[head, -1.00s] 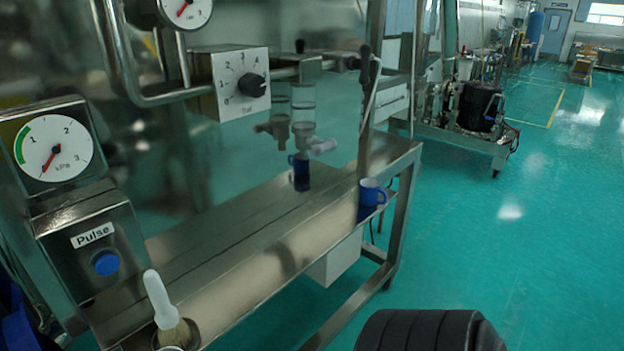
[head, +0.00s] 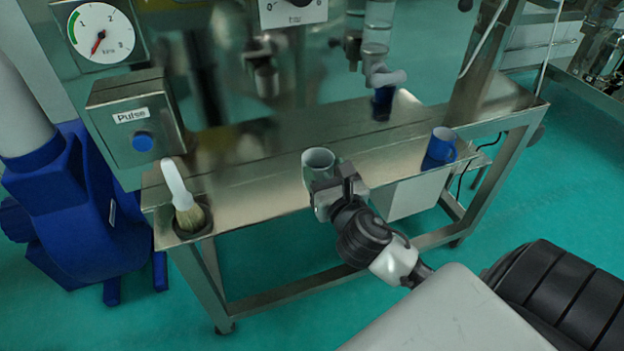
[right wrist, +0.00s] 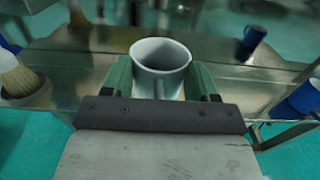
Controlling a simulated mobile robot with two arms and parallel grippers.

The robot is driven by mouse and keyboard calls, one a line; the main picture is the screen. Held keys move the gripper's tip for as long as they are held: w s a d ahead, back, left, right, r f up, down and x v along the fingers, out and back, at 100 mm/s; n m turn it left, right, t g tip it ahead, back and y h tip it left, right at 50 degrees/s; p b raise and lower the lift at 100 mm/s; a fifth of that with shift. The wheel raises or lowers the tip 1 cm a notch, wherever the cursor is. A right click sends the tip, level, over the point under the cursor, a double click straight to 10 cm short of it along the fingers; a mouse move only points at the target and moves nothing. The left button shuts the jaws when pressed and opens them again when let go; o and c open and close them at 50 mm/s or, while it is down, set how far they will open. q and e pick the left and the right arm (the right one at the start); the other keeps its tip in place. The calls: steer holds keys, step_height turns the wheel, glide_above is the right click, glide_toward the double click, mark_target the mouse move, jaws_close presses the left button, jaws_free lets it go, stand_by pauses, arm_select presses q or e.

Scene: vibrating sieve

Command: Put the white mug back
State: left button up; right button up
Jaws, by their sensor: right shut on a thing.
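The white mug (head: 318,160) is upright at the front edge of the steel bench (head: 252,172), near its middle. My right gripper (head: 330,184) is shut on it from the front. In the right wrist view the mug (right wrist: 160,58) stands between the two green fingers of the gripper (right wrist: 160,82), with its open top showing. Whether its base touches the bench is hidden. My left gripper is not in view.
A blue mug (head: 441,145) stands at the bench's right end, and a dark blue mug (head: 382,102) stands under a tap (head: 385,76). A white-handled brush (head: 184,200) stands in a holder at the front left. The Pulse box (head: 138,120) is behind it.

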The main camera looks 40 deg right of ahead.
mark_target(313, 164)
steer(key=w+f, duration=0.2)
steer(key=w, duration=0.1)
steer(key=w+d+f, duration=0.1)
steer(key=shift+w, duration=0.4)
steer(key=shift+w+f, duration=0.35)
steer(key=shift+f, duration=0.05)
step_height(313, 164, down, 4)
steer(key=shift+r+b, duration=0.25)
steer(key=shift+b, duration=0.05)
steer(key=shift+f, duration=0.15)
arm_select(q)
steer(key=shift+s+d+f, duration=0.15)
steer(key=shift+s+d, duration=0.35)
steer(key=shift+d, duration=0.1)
arm_select(e)
steer(key=shift+f, duration=0.15)
steer(key=o, duration=0.9)
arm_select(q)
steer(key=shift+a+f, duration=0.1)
arm_select(e)
steer(key=shift+o, duration=0.2)
